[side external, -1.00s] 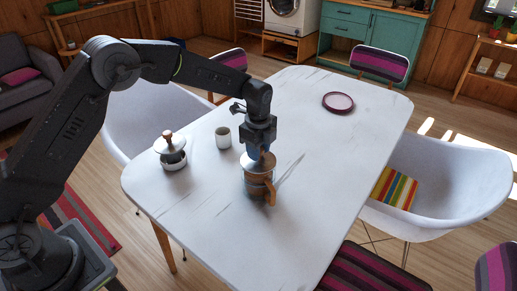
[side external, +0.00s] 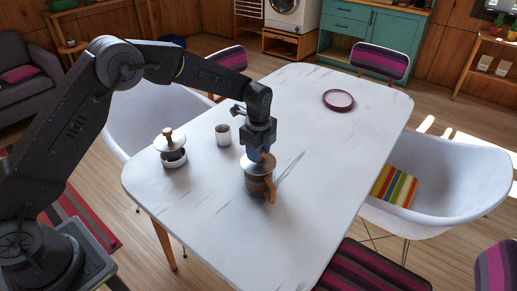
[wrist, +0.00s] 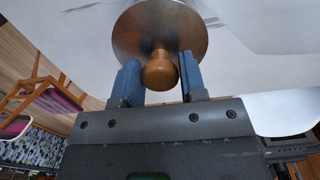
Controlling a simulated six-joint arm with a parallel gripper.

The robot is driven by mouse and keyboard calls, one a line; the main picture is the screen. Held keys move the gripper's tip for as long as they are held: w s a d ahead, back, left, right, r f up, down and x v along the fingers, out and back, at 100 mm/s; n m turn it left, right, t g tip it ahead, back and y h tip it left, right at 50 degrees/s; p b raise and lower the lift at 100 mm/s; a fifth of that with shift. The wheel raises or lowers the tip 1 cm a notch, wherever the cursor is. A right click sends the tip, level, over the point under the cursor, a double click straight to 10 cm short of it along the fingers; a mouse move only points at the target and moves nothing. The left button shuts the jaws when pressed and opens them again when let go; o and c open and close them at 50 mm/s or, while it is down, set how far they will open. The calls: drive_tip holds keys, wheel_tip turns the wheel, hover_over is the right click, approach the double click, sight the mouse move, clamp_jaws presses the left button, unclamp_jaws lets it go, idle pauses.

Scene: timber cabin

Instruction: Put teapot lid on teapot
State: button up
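The teapot (side external: 257,187) stands on the table with its brown handle toward the front right. The teapot lid (side external: 264,161) is a round disc at the teapot's mouth, under my gripper (side external: 260,155). The lid appears to rest on the rim, but the exact contact is too small to tell. In the wrist view, the brownish lid (wrist: 192,33) has a rounded wooden knob (wrist: 160,72). My gripper's blue fingers (wrist: 158,75) stand on either side of the knob, close against it, and appear shut on it. The teapot body is hidden below the lid there.
A small pale cup (side external: 223,135) stands left of the teapot. Further left is a pot (side external: 174,158) with a wooden-knobbed top. A dark red plate (side external: 338,100) lies at the far end. The white table (side external: 330,160) is clear around the teapot's right and front.

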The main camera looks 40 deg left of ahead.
drive_tip(key=o, duration=0.4)
drive_tip(key=shift+o, duration=0.2)
wheel_tip(320, 180, up, 14)
idle(0.4)
